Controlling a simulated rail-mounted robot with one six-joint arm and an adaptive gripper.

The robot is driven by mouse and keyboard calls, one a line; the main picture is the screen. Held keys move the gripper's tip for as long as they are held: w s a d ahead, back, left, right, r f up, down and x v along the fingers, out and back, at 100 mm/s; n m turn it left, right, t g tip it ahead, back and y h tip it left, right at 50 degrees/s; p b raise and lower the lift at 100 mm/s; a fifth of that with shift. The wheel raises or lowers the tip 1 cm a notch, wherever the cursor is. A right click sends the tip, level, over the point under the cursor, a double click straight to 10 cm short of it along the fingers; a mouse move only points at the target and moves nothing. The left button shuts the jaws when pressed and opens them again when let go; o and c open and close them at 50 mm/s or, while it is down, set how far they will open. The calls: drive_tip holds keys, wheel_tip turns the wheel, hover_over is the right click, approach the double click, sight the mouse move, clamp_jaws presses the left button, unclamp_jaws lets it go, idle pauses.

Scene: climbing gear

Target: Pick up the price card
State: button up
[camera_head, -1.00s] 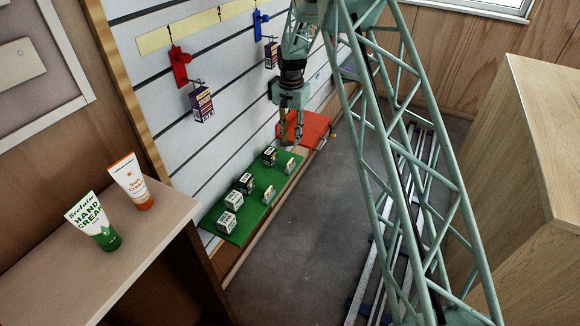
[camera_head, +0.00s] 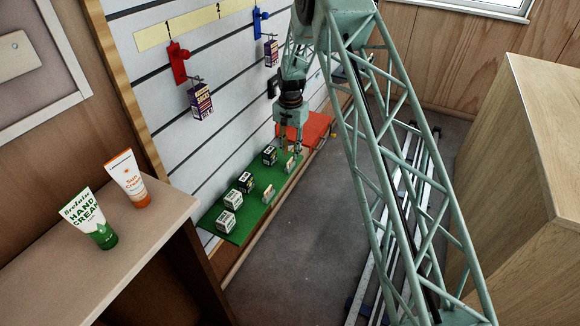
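Small pale price cards in holders stand along the front edge of the green shelf (camera_head: 243,232). One card (camera_head: 268,194) stands near the middle of that edge. Another card (camera_head: 290,165) stands near the shelf's far end. My gripper (camera_head: 291,152) points down just above this far card, its fingers apart and nothing visible between them. The fingertips are small here, and I cannot tell whether they touch the card.
Several small boxes (camera_head: 245,182) stand on the green shelf behind the cards. A red shelf (camera_head: 318,128) lies just beyond. Small boxes (camera_head: 200,101) hang on the slatted wall. Two cream tubes (camera_head: 127,180) stand on the left counter.

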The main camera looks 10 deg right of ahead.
sight(290, 160)
drive_tip(key=shift+f, duration=0.2)
idle(0.3)
drive_tip(key=shift+w+a+f+b, duration=0.1)
drive_tip(key=shift+f+b, duration=0.3)
drive_tip(key=shift+f, duration=0.85)
drive_tip(key=shift+a+f+b, duration=0.1)
drive_tip(key=shift+f+b, duration=0.25)
drive_tip(key=shift+f, duration=0.85)
clamp_jaws()
